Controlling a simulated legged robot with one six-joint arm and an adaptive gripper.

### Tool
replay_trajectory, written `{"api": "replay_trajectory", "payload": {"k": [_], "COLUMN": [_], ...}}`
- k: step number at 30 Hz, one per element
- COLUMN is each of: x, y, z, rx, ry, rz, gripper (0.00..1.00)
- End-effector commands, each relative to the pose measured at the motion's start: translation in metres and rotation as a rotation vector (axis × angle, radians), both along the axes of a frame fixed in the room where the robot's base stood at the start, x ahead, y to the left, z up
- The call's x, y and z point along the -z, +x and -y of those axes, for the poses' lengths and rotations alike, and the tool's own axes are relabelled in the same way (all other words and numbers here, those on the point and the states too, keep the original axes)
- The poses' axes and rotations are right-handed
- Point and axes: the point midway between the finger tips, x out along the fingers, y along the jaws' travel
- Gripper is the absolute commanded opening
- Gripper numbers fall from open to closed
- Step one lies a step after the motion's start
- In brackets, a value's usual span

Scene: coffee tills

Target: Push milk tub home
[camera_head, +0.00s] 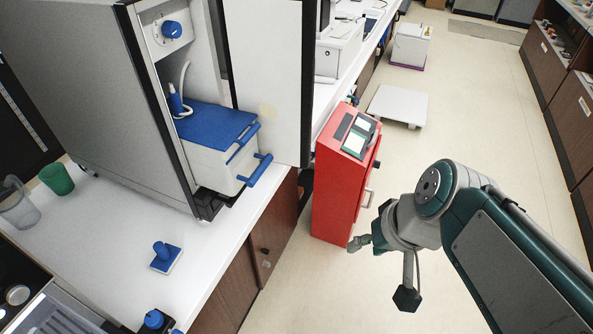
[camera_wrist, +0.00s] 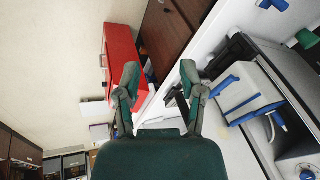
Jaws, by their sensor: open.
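The milk tub (camera_head: 215,163) is a white box with a blue lid and a blue bar handle (camera_head: 259,170). It sits in the lower bay of a tall grey cabinet (camera_head: 90,90) on the counter, its handle end sticking out past the cabinet front. A thin hose rises from a blue fitting above the lid. My gripper (camera_head: 358,243) is open and empty, out over the floor side, right of the tub and apart from it. In the wrist view my gripper (camera_wrist: 160,75) has its fingers spread, with the tub (camera_wrist: 243,92) to their right.
The cabinet's white door (camera_head: 275,80) stands open beside the tub. A red cabinet (camera_head: 340,180) stands on the floor near my gripper. A blue-knobbed tool (camera_head: 165,258), a green cup (camera_head: 57,179) and a clear jug (camera_head: 20,208) are on the counter. The aisle floor is largely clear.

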Motion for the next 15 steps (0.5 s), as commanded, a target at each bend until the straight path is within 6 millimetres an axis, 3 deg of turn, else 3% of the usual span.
{"api": "replay_trajectory", "payload": {"k": [8, 15], "x": [0.019, 0.026], "y": [0.03, 0.077], "z": [-0.07, -0.115], "rx": [-0.098, -0.092], "ry": [0.406, 0.772], "rz": [-0.209, -0.251], "gripper": [0.51, 0.51]}}
